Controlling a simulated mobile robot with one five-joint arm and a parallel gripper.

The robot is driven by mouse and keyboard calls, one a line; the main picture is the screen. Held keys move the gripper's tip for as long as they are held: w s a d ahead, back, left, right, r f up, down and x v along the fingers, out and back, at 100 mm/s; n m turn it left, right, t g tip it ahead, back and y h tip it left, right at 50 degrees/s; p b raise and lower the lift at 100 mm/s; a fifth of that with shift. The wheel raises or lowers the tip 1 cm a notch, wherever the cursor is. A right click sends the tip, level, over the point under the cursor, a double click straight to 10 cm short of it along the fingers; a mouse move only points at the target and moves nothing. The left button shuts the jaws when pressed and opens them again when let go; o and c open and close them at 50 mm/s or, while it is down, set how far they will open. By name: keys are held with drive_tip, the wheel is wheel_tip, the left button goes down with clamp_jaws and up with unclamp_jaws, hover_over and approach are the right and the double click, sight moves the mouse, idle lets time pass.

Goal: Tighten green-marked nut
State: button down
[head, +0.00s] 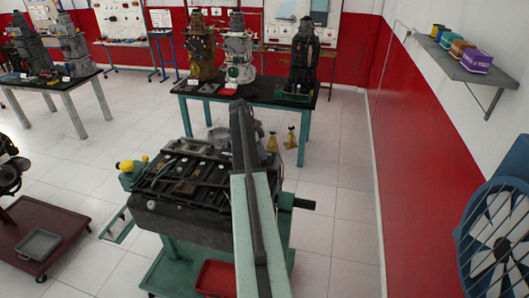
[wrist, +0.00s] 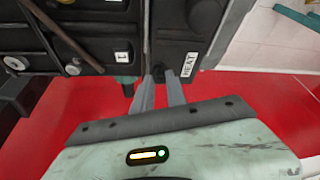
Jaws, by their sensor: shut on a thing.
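The engine (head: 190,205) is a dark block on a teal stand in the head view, with my arm reaching across its right part. Its dark face (wrist: 100,30) fills the upper left of the wrist view. My gripper (wrist: 159,76) is at the engine's lower edge there, its two grey fingers close together. It is shut on a small dark part that mostly hides between the fingertips. A black block with a white lettered label (wrist: 189,64) is just right of the tips. I cannot make out a green-marked nut. My gripper is not visible in the head view.
A teal table (head: 216,91) with several engine parts stands behind the engine. A red tray (head: 217,277) is low on the stand. A blue fan (head: 495,235) is at the right, below a wall shelf (head: 460,65). The tiled floor between engine and right wall is clear.

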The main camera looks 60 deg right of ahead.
drive_tip(key=shift+w+d+m+y, duration=0.15)
drive_tip(key=shift+w+m+y, duration=0.1)
drive_tip(key=shift+m, duration=0.5)
drive_tip(key=shift+w+d+m+y, duration=0.15)
drive_tip(key=shift+m+y, duration=0.1)
drive_tip(key=shift+m, duration=0.5)
drive_tip(key=c, duration=1.3)
unclamp_jaws()
drive_tip(key=shift+f, duration=0.1)
drive_tip(key=shift+c, duration=0.2)
drive_tip(key=shift+d+f, duration=0.1)
drive_tip(key=shift+d, duration=0.05)
drive_tip(key=shift+r, duration=0.2)
drive_tip(key=p+v, duration=0.7)
drive_tip(key=shift+w+r, duration=0.2)
drive_tip(key=shift+r, duration=0.05)
